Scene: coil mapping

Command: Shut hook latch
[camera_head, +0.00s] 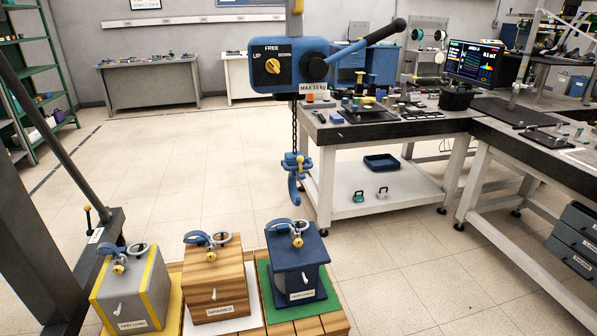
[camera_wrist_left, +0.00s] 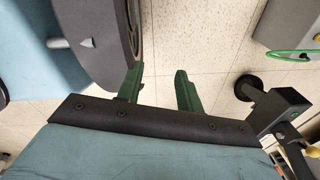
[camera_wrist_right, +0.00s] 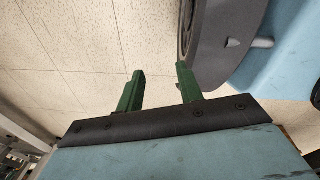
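A blue hook (camera_head: 294,188) hangs from a dark chain (camera_head: 295,130) below the blue lever hoist (camera_head: 290,66) in the head view. A small yellow part shows at the top of the hook. The latch is too small to tell whether it is open or shut. My left gripper (camera_wrist_left: 158,72) shows only in the left wrist view, its green fingers apart and nothing between them. My right gripper (camera_wrist_right: 160,70) shows only in the right wrist view, also apart and empty over floor. Neither gripper is near the hook in the head view.
Below the hook stand a grey box (camera_head: 131,292), a wooden box (camera_head: 214,283) and a dark blue box (camera_head: 297,265), each with a blue and metal fitting on top. A workbench (camera_head: 400,127) with tools stands behind right. Open tiled floor (camera_head: 170,150) lies left of the hook.

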